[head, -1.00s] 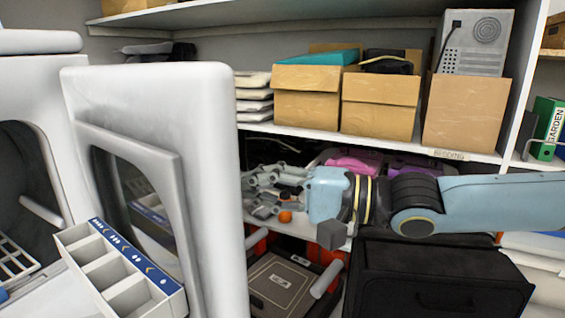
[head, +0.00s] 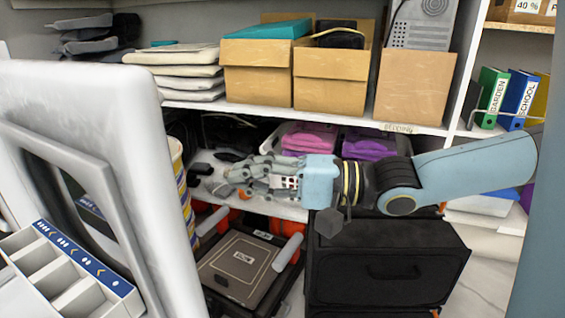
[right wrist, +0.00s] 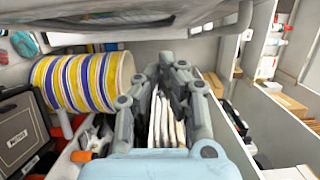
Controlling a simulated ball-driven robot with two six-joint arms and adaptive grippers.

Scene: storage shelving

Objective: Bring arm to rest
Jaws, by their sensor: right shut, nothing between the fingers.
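My right arm (head: 470,168) comes in from the right in the head view, light blue with black joints, held about level in front of the shelving. My right gripper (head: 235,180) points left, in front of the lower shelf, with its grey fingers closed and nothing between them. In the right wrist view the gripper (right wrist: 155,85) shows its fingers in front of a striped round container (right wrist: 85,82) on the left and several upright pale items (right wrist: 168,120) beyond. My left gripper does not show in either current view.
A white open door (head: 95,150) stands close on the left, with a divided tray (head: 70,275) by it. Cardboard boxes (head: 335,78) line the shelf above the arm. A black cabinet (head: 385,270) and a dark case (head: 240,265) are below it. Binders (head: 515,98) stand at the right.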

